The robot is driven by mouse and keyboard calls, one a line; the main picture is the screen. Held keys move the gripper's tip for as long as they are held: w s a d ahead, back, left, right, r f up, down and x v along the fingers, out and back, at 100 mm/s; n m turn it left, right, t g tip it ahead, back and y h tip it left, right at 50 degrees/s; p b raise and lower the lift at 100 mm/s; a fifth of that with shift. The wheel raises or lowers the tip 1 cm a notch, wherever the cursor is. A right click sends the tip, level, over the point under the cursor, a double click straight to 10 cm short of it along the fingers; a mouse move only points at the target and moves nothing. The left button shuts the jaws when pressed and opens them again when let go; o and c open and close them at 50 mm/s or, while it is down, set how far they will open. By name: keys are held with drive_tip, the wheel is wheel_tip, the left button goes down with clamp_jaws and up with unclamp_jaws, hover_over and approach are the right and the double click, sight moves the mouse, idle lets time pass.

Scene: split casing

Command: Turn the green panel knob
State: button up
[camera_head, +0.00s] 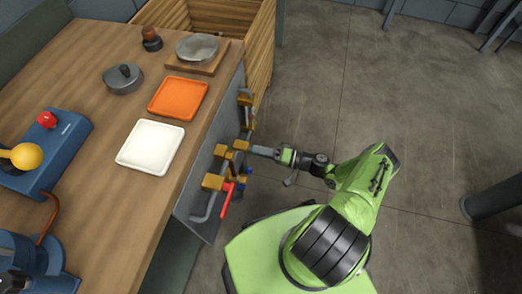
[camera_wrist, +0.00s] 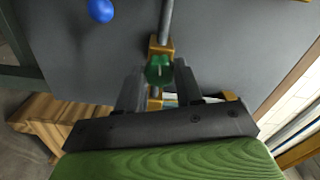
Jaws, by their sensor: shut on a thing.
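The green knob (camera_wrist: 159,70) sits on the grey panel in the wrist view, beside a brass-coloured pipe fitting. My gripper (camera_wrist: 158,84) has one dark finger on each side of the knob and is shut on it. In the head view my gripper (camera_head: 254,150) reaches left to the upright grey panel (camera_head: 196,228) on the counter's side. The knob itself is hidden there by the gripper and fittings.
A blue knob (camera_wrist: 101,10) is also on the panel. Grey pipes with brass blocks and a red lever (camera_head: 227,200) stick out near my gripper. The wooden counter (camera_head: 85,160) holds a white tray (camera_head: 150,145) and orange tray (camera_head: 178,97).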

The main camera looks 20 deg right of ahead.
drive_tip(key=o, duration=1)
drive_tip(key=shift+o, duration=0.2)
drive_tip(key=v, duration=1.5)
drive_tip(key=shift+s+d, duration=0.3)
drive_tip(key=shift+r, duration=0.1)
